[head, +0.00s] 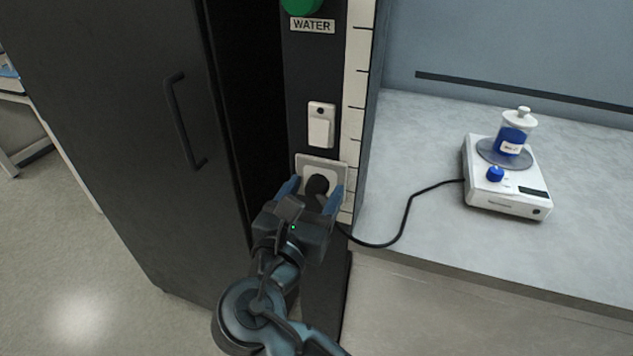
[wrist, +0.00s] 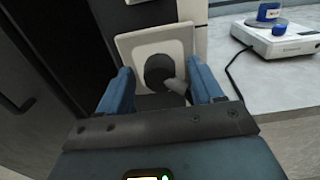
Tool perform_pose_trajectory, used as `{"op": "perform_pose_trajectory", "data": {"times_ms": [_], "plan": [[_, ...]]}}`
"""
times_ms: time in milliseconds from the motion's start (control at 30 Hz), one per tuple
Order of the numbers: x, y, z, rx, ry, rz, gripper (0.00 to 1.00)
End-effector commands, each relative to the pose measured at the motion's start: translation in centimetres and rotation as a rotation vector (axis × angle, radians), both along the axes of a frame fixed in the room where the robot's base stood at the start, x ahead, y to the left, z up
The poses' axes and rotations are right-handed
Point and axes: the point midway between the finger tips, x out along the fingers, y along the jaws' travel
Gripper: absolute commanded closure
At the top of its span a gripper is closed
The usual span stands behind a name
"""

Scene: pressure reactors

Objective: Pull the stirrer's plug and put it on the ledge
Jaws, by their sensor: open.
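The stirrer's plug (head: 317,184) is a round black plug seated in a white wall socket (head: 335,168) on the dark column. It also shows in the wrist view (wrist: 160,72), with a grey stub at its right. My gripper (head: 315,190) is open in front of the socket, its blue fingers on either side of the plug; I cannot tell whether they touch it. In the wrist view my gripper (wrist: 160,88) has a gap between each finger and the plug. The stirrer (head: 503,190) is a white unit on the bench, its black cord (head: 403,222) running toward the socket.
A stoppered jar of blue liquid (head: 513,135) stands on the stirrer. The grey bench (head: 420,140) has clear room around it. A white switch box (head: 321,125) sits above the socket. A dark cabinet door with a handle (head: 183,120) stands at the left. A green WATER knob (head: 301,5) is above.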

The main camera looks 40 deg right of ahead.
Motion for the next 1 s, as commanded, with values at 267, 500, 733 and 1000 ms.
{"op": "perform_pose_trajectory", "data": {"times_ms": [267, 500, 733, 1000], "plan": [[0.0, 0.0, 0.03, 0.0, 0.0, 0.0, 0.34], [-0.01, 0.01, -0.04, 0.0, 0.0, 0.0, 0.35], [-0.01, 0.0, -0.03, 0.0, 0.0, 0.0, 0.57], [-0.01, 0.0, -0.02, 0.0, 0.0, 0.0, 0.83]]}}
